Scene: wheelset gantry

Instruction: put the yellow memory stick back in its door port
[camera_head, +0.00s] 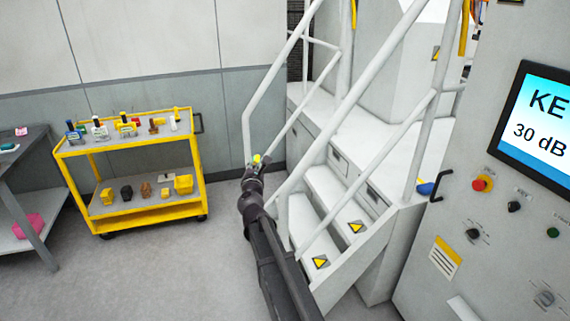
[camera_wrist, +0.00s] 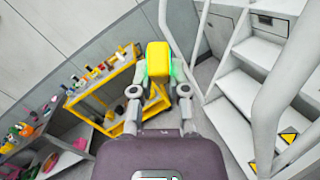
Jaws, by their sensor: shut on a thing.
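My gripper (camera_head: 255,168) is shut on the yellow memory stick (camera_head: 257,158), held up in front of the stairs' handrail. In the wrist view the yellow stick (camera_wrist: 158,60) stands between the two fingers of my gripper (camera_wrist: 158,80), with green showing at its sides. A grey machine door or panel (camera_head: 480,150) with a screen and knobs stands at the right of the head view. I cannot make out the stick's port in either view.
White stairs (camera_head: 325,185) with pale handrails stand close to the right of my gripper. A yellow cart (camera_head: 150,213) with several small items stands to the left, and a grey table (camera_head: 30,137) is at the far left. Grey floor lies between cart and stairs.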

